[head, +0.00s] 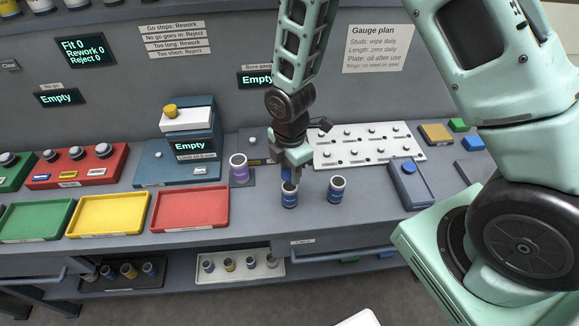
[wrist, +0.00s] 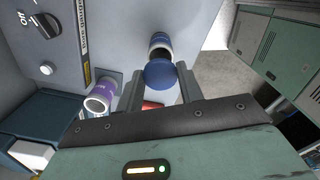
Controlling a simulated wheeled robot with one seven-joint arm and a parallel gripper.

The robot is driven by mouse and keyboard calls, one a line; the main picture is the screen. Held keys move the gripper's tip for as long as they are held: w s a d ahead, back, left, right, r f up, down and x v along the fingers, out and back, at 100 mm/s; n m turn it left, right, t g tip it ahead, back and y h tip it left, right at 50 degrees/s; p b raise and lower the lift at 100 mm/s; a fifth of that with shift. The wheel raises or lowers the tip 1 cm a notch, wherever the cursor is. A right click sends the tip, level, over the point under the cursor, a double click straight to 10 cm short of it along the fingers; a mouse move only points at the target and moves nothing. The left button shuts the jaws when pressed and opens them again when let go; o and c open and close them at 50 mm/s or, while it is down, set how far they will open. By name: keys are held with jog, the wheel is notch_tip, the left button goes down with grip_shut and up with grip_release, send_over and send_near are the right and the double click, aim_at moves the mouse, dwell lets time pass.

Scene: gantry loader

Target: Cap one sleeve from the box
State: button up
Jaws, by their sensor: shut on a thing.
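My gripper (head: 291,168) is shut on a small round blue cap (wrist: 160,73), seen between the fingers in the wrist view. In the head view it points down just over a blue sleeve (head: 289,198), whose mouth it partly covers. I cannot tell whether the cap touches that sleeve. A second blue sleeve (head: 336,192) stands upright and open just to the right. A purple sleeve (head: 239,172) stands to the left; it also shows in the wrist view (wrist: 97,103). One blue sleeve (wrist: 160,42) shows beyond the cap there; which one is unclear.
Green (head: 36,222), yellow (head: 109,215) and red (head: 190,210) trays lie to the left. A white pegged plate (head: 350,158) lies behind, and a blue-grey device (head: 409,185) is to the right. A tray of short sleeves (head: 240,274) is on the lower shelf. The front bench strip is clear.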

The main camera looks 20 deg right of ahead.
jog(key=shift+f+b, duration=1.4)
jog(key=shift+f, duration=0.6)
jog(key=shift+s, duration=0.1)
jog(key=o, duration=1)
jog(key=shift+f, duration=0.1)
jog(key=shift+r, duration=0.4)
notch_tip(320, 180, up, 17)
jog(key=b, duration=0.2)
